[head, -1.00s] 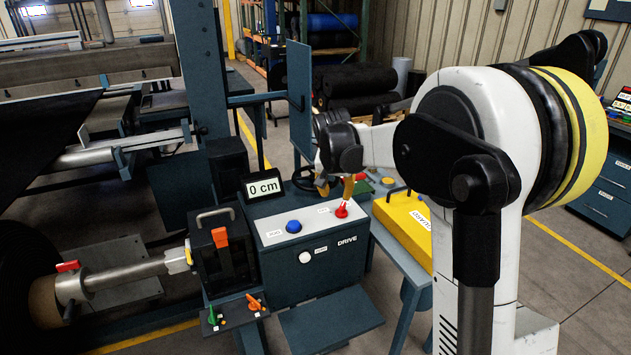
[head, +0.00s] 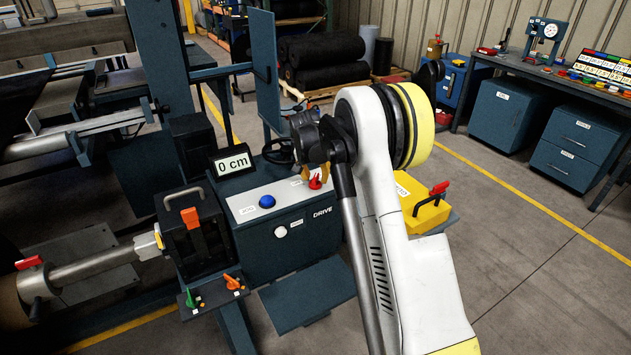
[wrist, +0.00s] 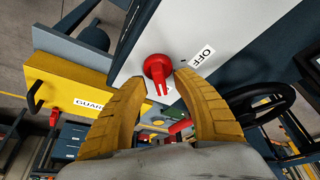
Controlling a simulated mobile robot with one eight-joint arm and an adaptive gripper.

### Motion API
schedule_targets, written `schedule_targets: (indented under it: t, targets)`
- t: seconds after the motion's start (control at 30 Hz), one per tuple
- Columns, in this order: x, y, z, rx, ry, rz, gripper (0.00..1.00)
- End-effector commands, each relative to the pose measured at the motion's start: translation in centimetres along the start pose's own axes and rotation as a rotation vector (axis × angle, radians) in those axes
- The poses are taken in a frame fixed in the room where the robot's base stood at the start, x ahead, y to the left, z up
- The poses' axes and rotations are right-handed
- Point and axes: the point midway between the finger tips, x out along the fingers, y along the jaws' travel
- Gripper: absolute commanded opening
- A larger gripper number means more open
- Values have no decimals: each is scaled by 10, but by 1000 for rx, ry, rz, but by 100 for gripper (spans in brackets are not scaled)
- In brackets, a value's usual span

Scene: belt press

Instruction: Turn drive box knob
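The drive box (head: 290,238) is a dark blue cabinet with a light sloped top and the word DRIVE on its front. A red knob (head: 315,182) sits on the right part of that top. In the wrist view the red knob (wrist: 158,70) stands next to an OFF label (wrist: 202,56). My gripper (head: 316,174) is just above the knob. In the wrist view my gripper (wrist: 161,82) is open, with one yellow finger on each side of the knob. The tips are close to it; I cannot tell whether they touch.
A blue button (head: 267,202) is left of the knob, and a white button (head: 281,231) is on the front. A display (head: 232,161) reads 0 cm. A handwheel (head: 278,151) stands behind. A yellow box (head: 420,205) is close on the right. Floor farther right is clear.

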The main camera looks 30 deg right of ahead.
Motion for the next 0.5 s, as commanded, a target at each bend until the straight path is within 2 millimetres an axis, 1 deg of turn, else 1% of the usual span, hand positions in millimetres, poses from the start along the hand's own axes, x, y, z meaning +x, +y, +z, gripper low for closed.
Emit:
schedule_targets:
  t: [0.1, 0.33, 0.37, 0.4, 0.47, 0.5]
  targets:
    - [5, 0, 0, 0, 0, 0, 35]
    - [5, 0, 0, 0, 0, 0, 35]
    - [5, 0, 0, 0, 0, 0, 31]
    - [5, 0, 0, 0, 0, 0, 19]
    - [5, 0, 0, 0, 0, 0, 0]
    - [5, 0, 0, 0, 0, 0, 0]
